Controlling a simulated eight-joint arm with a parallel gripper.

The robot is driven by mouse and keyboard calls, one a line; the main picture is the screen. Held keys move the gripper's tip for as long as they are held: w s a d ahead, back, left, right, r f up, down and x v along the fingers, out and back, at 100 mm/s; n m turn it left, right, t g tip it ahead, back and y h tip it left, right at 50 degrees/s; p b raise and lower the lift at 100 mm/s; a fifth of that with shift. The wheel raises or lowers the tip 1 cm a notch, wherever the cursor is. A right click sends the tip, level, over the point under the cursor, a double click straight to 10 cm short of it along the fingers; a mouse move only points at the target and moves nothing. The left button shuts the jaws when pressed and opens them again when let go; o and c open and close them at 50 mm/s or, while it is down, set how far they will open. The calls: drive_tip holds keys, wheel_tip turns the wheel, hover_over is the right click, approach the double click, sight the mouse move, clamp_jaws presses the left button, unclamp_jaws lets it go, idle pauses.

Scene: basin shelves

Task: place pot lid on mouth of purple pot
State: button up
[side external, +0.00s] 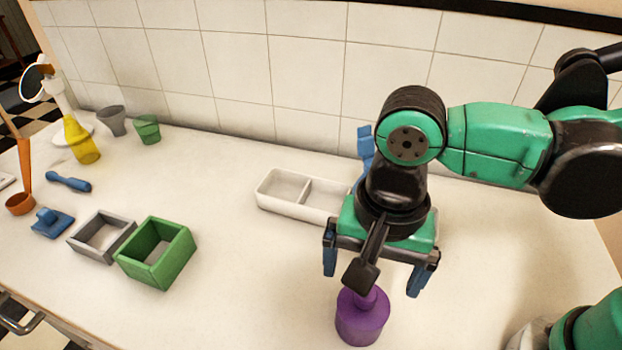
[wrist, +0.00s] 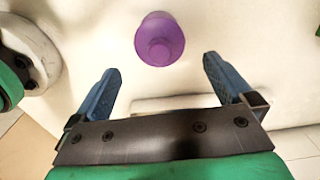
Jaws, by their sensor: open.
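The purple pot (side external: 361,325) stands upright on the counter below my gripper (side external: 372,283). A round purple top with a narrower raised knob covers its mouth and looks like the pot lid; I cannot make out a seam. In the wrist view the purple pot and top show from above as one disc with a smaller raised circle (wrist: 160,50). My gripper also shows there (wrist: 161,65), with its two blue fingers spread wide and nothing between them. The fingers are apart from the purple top. My wrist hides part of the knob in the side view.
A white divided tray (side external: 281,204) lies behind my gripper, with a blue object (side external: 365,143) partly hidden by my arm. At left are a green box (side external: 152,272), a grey box (side external: 82,247), a blue knobbed piece (side external: 52,222) and a yellow bottle (side external: 80,142). The counter's middle is clear.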

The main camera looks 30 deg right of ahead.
wheel_tip(320, 180, up, 7)
drive_tip(key=w+d+f+n+t, duration=0.2)
drive_tip(key=w+d+n+t, duration=0.1)
drive_tip(key=d, duration=0.5)
drive_tip(key=w+d+f+n+t, duration=0.2)
drive_tip(key=w+d+n+t, duration=0.1)
drive_tip(key=d, duration=0.6)
drive_tip(key=n+t, duration=0.1)
drive_tip(key=n, duration=0.1)
drive_tip(key=shift+w+n, duration=0.35)
drive_tip(key=shift+n, duration=0.05)
drive_tip(key=shift+d, duration=0.1)
